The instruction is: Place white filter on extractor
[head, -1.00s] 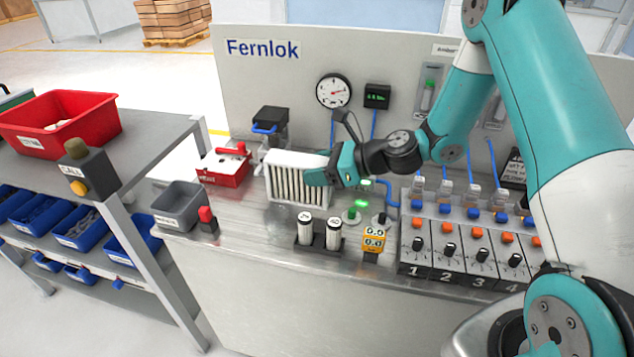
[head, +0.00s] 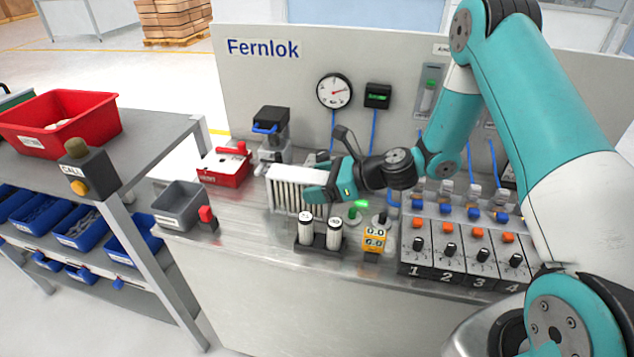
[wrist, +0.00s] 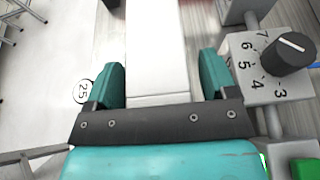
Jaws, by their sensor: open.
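The white filter (head: 288,194), a box with a row of vertical slats, is upright at the left part of the metal bench. My gripper (head: 318,193) is at its right end in the head view, overlapping part of it. In the wrist view, the filter's pale top (wrist: 157,55) runs between the two fingers of my gripper (wrist: 162,86), with a gap on each side. The gripper is open around the filter. I cannot tell which part is the extractor or exactly what lies under the filter.
A stand with two white cylinders (head: 305,227) and a yellow meter (head: 374,239) are in front of the filter. A red box (head: 222,171) and a grey bin (head: 180,207) are to the left. Numbered switch modules (head: 450,250) are to the right. A numbered dial (wrist: 288,55) is close in the wrist view.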

